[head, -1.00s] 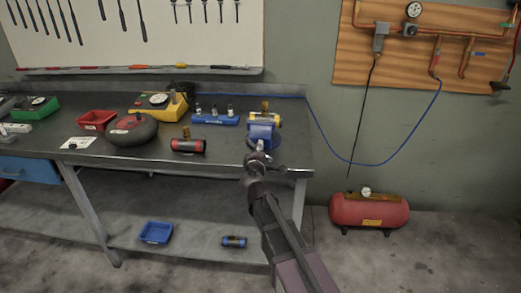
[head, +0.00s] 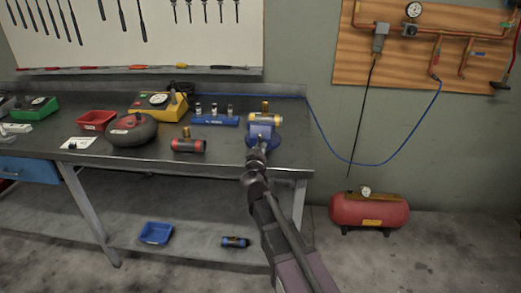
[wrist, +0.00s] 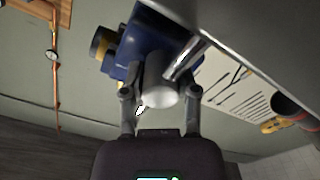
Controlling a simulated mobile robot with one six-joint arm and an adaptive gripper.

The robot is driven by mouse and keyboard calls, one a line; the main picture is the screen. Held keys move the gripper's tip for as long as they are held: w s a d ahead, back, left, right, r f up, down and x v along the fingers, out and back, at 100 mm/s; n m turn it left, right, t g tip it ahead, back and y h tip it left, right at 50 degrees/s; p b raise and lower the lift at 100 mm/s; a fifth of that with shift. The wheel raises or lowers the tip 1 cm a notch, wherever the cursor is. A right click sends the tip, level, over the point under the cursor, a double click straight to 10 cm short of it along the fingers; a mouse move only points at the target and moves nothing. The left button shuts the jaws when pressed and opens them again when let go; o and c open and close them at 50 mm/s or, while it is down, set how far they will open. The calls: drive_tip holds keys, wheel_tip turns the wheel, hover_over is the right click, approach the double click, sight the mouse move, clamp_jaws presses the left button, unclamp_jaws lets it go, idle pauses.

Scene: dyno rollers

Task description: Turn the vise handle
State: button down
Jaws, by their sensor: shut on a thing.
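The blue vise (head: 263,132) stands at the right front edge of the workbench. A yellow-ended cylinder with a brass fitting (head: 265,108) sits at the vise, and its yellow end also shows in the wrist view (wrist: 101,43). My gripper (head: 257,158) is at the vise's front side. In the wrist view, my gripper's fingers (wrist: 160,95) straddle the pale round end of the vise handle (wrist: 158,82), shut on it. A grey metal bar (wrist: 187,56) slants up and right from that end. My gripper mostly hides the handle in the head view.
The workbench (head: 225,165) carries a red-ended cylinder (head: 188,145), a blue rack (head: 214,119), a dark round device (head: 130,131) and a yellow gauge box (head: 158,106). A red compressor (head: 369,210) stands on the floor at right. A blue hose (head: 385,158) hangs along the wall.

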drive_tip(key=shift+s+m, duration=0.15)
drive_tip(key=shift+m, duration=0.35)
drive_tip(key=shift+c, duration=2)
unclamp_jaws()
drive_tip(key=shift+o, duration=0.2)
drive_tip(key=s, duration=1.2)
drive_tip(key=shift+a, duration=0.2)
